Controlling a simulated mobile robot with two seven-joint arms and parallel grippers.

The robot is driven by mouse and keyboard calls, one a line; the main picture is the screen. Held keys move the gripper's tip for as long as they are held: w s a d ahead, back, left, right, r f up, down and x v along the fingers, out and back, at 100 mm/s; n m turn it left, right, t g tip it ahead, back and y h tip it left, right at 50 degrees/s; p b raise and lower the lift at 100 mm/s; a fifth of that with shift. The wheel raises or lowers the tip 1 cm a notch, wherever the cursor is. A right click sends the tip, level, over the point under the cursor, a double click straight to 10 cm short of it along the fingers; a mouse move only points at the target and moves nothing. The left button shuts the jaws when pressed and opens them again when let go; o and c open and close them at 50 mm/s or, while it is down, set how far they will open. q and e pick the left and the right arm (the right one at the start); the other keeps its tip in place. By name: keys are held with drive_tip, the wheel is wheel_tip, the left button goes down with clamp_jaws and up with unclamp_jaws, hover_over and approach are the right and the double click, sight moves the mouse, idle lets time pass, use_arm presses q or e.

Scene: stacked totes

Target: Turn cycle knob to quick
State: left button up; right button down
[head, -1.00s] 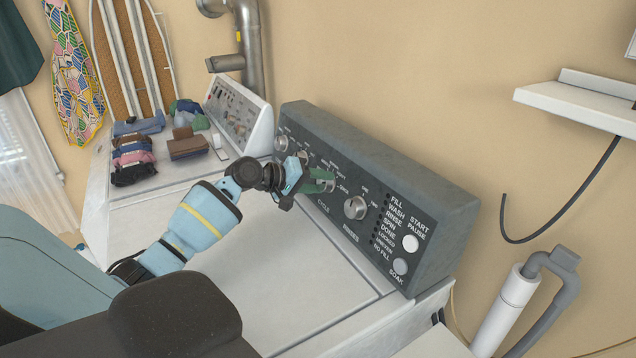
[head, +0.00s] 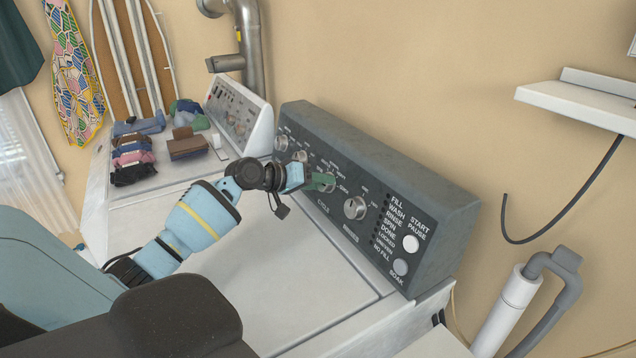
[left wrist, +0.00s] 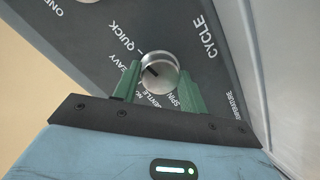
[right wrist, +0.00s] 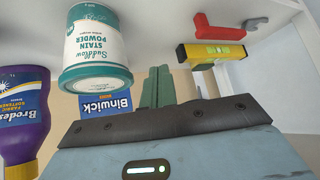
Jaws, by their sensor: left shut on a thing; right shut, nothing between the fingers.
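The cycle knob (left wrist: 157,73) is a round silver dial on the dark grey control panel (head: 420,200). In the left wrist view, the CYCLE label is at upper right, and QUICK and HEAVY are on the left. A dark mark on the knob's face sits left of centre, towards QUICK and HEAVY; its exact setting is unclear. My left gripper (left wrist: 158,88) is shut on the knob, one green finger on each side. In the head view the left gripper (head: 321,182) mostly covers it. My right gripper (right wrist: 157,86) is shut and empty, away from the panel.
The rinses knob (head: 355,207) is just right of my left gripper. Start (head: 411,243) and soak (head: 400,266) buttons are further right. The white machine top below is clear. A stain powder tub (right wrist: 95,48), softener bottle (right wrist: 25,115) and yellow level (right wrist: 212,54) are near my right gripper.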

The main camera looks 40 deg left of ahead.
use_arm(q)
drive_tip(key=o, duration=1)
drive_tip(key=shift+s+a, duration=0.1)
drive_tip(key=shift+s, duration=0.05)
drive_tip(key=shift+v, duration=3.8)
